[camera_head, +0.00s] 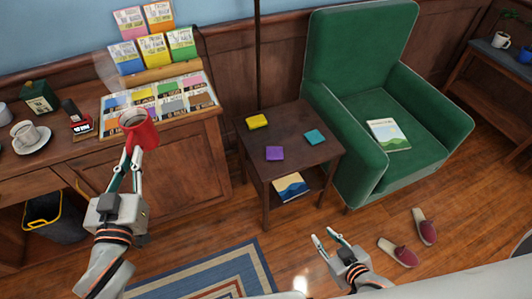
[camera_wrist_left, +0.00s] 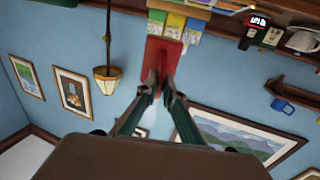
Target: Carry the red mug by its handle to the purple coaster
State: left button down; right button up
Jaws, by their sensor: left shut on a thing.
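The red mug (camera_head: 140,130) is held up in front of the wooden counter, its open top facing up and slightly tilted in the head view. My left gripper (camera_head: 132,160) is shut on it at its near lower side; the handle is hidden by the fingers. In the left wrist view the mug (camera_wrist_left: 160,60) shows beyond the fingertips (camera_wrist_left: 158,88). The purple coaster (camera_head: 274,153) lies on the dark side table (camera_head: 315,160), right of the mug. My right gripper (camera_head: 328,240) is open and empty, low above the floor at the bottom.
A yellow coaster (camera_head: 257,121) and a teal coaster (camera_head: 315,136) share the side table. A thin dark pole (camera_head: 257,50) rises behind it. A green armchair (camera_head: 360,60) stands to its right. A card rack and a white cup (camera_head: 25,133) are on the counter.

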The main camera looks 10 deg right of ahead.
aim_at(275, 158)
jog(key=k+l, duration=0.1)
jog(key=l, duration=0.45)
jog(key=k+l, duration=0.1)
jog(key=l, duration=1.05)
jog(key=k, duration=0.05)
